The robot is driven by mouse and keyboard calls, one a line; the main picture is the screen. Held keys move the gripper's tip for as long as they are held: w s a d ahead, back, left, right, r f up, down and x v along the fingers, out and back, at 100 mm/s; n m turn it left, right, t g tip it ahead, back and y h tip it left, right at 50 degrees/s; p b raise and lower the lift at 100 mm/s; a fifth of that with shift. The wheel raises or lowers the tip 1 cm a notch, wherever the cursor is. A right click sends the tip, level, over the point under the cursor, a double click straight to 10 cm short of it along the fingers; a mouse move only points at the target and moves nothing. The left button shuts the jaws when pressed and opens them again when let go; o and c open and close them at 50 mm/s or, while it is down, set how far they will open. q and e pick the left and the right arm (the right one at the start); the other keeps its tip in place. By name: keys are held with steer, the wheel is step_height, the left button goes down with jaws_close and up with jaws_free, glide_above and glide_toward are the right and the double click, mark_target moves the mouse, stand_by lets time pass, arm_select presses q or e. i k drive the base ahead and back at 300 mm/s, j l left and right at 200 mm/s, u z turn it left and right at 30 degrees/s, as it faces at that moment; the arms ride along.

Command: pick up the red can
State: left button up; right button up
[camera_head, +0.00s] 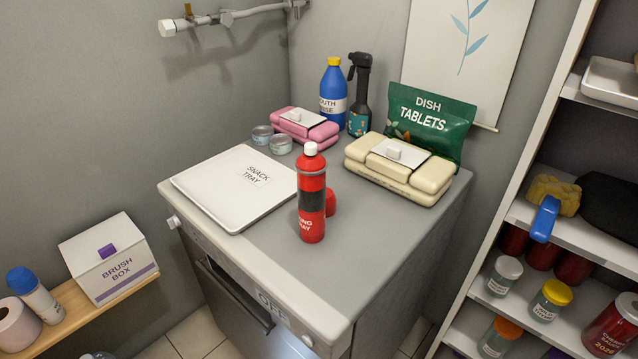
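The red can (312,222) stands upright on the grey top of a counter-height appliance (375,260), near its front edge. Neither of my grippers is in view.
A white snack tray (215,207) lies left of the can. Behind stand wipes packs (418,178), a green tablets bag (430,120), a blue bottle (333,88), a dark spray bottle (359,95) and small tins (281,144). Shelves (575,235) rise at right. The front right top is clear.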

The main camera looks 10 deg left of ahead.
mark_target(311, 170)
steer(key=k+j+z, duration=0.3)
steer(key=j, duration=0.35)
steer(key=k+j+z, duration=0.3)
steer(key=j, duration=0.3)
steer(key=k+j+z, duration=0.25)
steer(key=k+j, duration=0.25)
